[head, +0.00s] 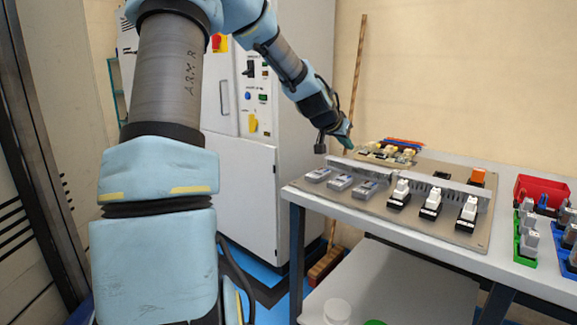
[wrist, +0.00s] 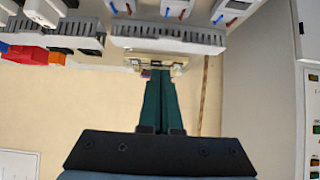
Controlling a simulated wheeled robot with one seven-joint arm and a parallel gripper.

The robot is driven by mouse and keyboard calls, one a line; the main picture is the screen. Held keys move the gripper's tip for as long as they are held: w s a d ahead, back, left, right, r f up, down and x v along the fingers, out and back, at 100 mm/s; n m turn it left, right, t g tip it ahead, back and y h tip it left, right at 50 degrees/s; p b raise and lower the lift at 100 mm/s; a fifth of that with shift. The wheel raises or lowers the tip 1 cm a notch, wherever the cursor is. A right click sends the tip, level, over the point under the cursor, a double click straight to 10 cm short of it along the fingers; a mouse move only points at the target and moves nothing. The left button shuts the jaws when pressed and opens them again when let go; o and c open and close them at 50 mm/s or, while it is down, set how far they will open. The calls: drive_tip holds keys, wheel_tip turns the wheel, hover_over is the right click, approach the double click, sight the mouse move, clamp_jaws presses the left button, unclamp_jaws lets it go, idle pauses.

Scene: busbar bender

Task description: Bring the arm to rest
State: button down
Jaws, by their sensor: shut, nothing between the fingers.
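My gripper (head: 347,143) is at the end of my raised arm, in the upper middle of the head view. It is above and beside the left back part of the table (head: 424,230), and looks clear of the parts there. In the wrist view my gripper (wrist: 163,74) shows two dark green fingers lying together with nothing between them. The fingers point towards a light fixture with small parts (wrist: 155,66); whether they touch it I cannot tell. Most of my arm crosses the left half of the head view.
A mounting panel (head: 330,205) on the table carries grey modules, white-and-black devices (head: 430,203) and an orange part (head: 477,177). Red (head: 543,187), green and blue bins stand at the right. A white cabinet (head: 245,200) with switches stands behind my arm. A broom leans against the wall.

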drive_tip(key=s+a+f+g+y+b, duration=0.1)
drive_tip(key=s+a+f, duration=0.2)
drive_tip(key=f, duration=0.1)
drive_tip(key=s+a+f+n+g+y+b, duration=0.1)
drive_tip(key=s+a+f+b, duration=0.1)
drive_tip(key=s+a+f, duration=0.1)
drive_tip(key=s+a+f+n+y+b, duration=0.1)
drive_tip(key=s+a+f, duration=0.2)
drive_tip(key=s+f, duration=0.1)
drive_tip(key=shift+s+a+f+g, duration=0.1)
drive_tip(key=shift+a+f+g, duration=0.1)
drive_tip(key=shift+f+g, duration=0.4)
drive_tip(key=s+a+f+n+g+y+b, duration=0.25)
drive_tip(key=s+a+f, duration=0.25)
drive_tip(key=s+a, duration=0.3)
drive_tip(key=s+a+f+n+g+y+b, duration=0.1)
drive_tip(key=s+a+f+n+b, duration=0.15)
drive_tip(key=s+a+f, duration=0.55)
wheel_tip(320, 180, up, 24)
drive_tip(key=s+d+p, duration=0.2)
drive_tip(key=p, duration=1.7)
drive_tip(key=shift+s+p, duration=0.15)
drive_tip(key=shift+p, duration=0.2)
drive_tip(key=shift+f, duration=0.1)
